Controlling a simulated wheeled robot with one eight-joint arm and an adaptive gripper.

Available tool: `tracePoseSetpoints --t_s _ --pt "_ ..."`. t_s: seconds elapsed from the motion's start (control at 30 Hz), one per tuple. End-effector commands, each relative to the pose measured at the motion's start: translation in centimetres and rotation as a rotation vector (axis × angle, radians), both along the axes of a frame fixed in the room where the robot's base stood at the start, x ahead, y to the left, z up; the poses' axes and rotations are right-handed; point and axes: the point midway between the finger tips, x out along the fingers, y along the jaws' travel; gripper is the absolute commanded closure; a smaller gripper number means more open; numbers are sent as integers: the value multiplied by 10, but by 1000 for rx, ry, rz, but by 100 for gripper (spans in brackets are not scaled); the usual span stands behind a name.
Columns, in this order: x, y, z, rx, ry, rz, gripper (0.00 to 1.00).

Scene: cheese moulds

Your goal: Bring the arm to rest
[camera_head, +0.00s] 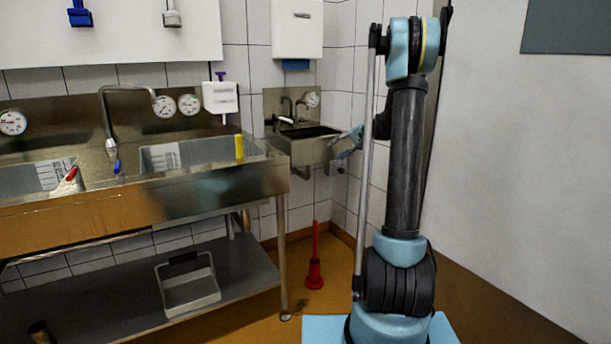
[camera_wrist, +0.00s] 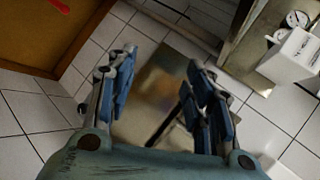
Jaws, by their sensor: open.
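My arm (camera_head: 404,160) stands upright at the right of the head view, folded at its blue top joint. Part of my gripper (camera_head: 347,141) shows beside the arm, in front of the small wall sink; the rest is hidden behind the arm. In the wrist view my gripper (camera_wrist: 162,66) has its two blue-padded fingers wide apart. Nothing is between them but a view of a blurred metal surface (camera_wrist: 155,98) and tiles beyond.
A long steel sink bench (camera_head: 225,192) with gauges and a tap stands at the left. Its lower shelf (camera_head: 110,308) bears a grey crate (camera_head: 190,300). A small sink (camera_head: 305,148) hangs in the corner. A red plunger-like tool (camera_head: 315,272) stands on the floor.

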Motion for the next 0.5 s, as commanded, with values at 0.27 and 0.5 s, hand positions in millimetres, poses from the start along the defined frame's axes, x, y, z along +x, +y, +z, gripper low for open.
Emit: tracePoseSetpoints --t_s 0.27,0.5 --pt "-85 16 17 -132 30 41 53" --pt "-159 23 22 -247 54 72 53"
